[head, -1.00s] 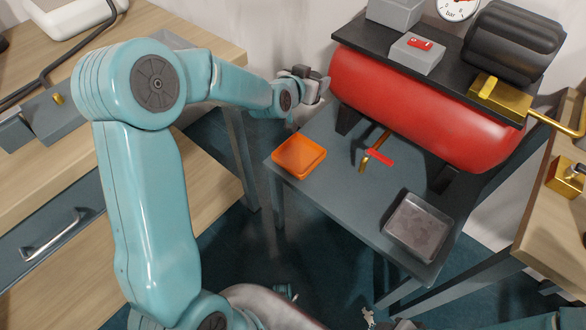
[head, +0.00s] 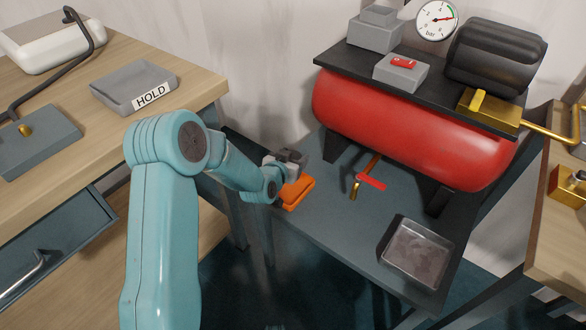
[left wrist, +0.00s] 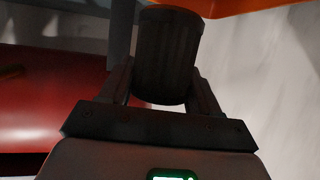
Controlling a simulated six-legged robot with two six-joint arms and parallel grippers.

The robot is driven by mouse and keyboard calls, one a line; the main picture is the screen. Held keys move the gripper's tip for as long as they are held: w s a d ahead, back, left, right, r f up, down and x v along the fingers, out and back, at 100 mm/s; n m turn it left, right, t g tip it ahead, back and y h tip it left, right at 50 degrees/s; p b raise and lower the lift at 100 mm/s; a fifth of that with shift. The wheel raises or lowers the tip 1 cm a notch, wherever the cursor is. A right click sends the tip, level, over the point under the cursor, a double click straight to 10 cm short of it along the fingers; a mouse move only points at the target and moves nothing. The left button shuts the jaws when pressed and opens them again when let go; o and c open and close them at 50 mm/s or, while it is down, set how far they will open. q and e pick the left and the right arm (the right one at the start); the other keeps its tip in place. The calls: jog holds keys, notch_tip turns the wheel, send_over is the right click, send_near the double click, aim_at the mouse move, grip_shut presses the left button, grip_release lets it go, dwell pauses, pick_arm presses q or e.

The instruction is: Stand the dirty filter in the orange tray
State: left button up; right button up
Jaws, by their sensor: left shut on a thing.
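My left gripper (head: 290,165) is over the orange tray (head: 300,194), at the left end of the grey bench under the red tank. In the left wrist view the fingers are shut on a dark, ribbed, cylindrical filter (left wrist: 167,55). An orange edge of the tray (left wrist: 235,6) shows at the top there, close to the filter's far end. Whether the filter touches the tray cannot be told. My gripper and wrist hide part of the tray in the head view. My right gripper is out of view.
A red tank (head: 410,125) stands behind the tray. A red-handled brass valve (head: 370,181) is to the tray's right, then a clear-sided grey tray (head: 417,251). A grey tray marked HOLD (head: 134,88) sits on the left wooden bench.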

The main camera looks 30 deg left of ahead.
pick_arm(q)
notch_tip(320, 180, down, 4)
jog(key=shift+f+b, duration=0.1)
jog(key=shift+b, duration=0.3)
jog(key=shift+r, duration=0.25)
jog(key=shift+f, duration=0.1)
jog(key=shift+f, duration=0.15)
jog(key=o, duration=1.1)
jog(key=shift+c, duration=0.2)
